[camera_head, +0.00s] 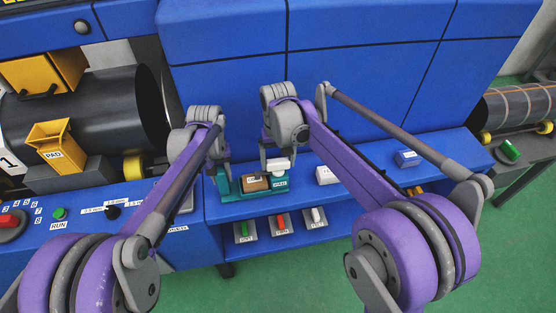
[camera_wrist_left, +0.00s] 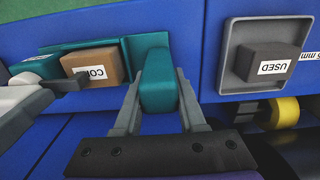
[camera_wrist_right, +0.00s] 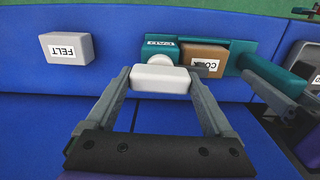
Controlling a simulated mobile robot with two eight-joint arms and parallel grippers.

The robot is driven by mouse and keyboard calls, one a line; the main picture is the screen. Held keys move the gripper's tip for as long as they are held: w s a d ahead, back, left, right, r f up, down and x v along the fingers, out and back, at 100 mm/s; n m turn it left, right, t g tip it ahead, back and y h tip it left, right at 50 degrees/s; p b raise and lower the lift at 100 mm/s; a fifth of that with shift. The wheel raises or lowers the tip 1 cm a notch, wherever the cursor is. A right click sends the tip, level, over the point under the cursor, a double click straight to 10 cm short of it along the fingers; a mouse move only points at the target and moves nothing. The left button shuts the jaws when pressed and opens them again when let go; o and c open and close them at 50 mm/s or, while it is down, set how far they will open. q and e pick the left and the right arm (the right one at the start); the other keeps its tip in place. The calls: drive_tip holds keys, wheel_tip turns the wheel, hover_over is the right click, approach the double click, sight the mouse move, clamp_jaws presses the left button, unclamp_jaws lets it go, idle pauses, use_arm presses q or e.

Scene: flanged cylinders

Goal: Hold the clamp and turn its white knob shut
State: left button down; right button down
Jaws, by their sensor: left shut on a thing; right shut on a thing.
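The teal clamp (camera_head: 265,191) sits on the blue ledge, with a brown block labelled CORK (camera_head: 256,183) between its two ends. The cork also shows in the left wrist view (camera_wrist_left: 97,64) and the right wrist view (camera_wrist_right: 203,61). My left gripper (camera_wrist_left: 160,112) is shut on the teal upright (camera_wrist_left: 157,80) at the clamp's left end. My right gripper (camera_wrist_right: 159,82) is shut on the white knob (camera_wrist_right: 160,80), with a finger on each end of its bar. The knob (camera_head: 279,164) is at the clamp's labelled right end. I cannot tell whether that end presses on the cork.
A pale block labelled FELT (camera_wrist_right: 67,48) lies on the ledge beyond the clamp's right end. A grey tray (camera_wrist_left: 231,60) holds a dark block labelled USED (camera_wrist_left: 270,62). Green, red and white switches (camera_head: 281,224) sit below.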

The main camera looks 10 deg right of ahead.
sight(278, 160)
idle(0.4)
unclamp_jaws()
wheel_tip(278, 160, up, 12)
idle(0.4)
idle(0.4)
use_arm(q)
drive_tip(key=shift+c, duration=2)
unclamp_jaws()
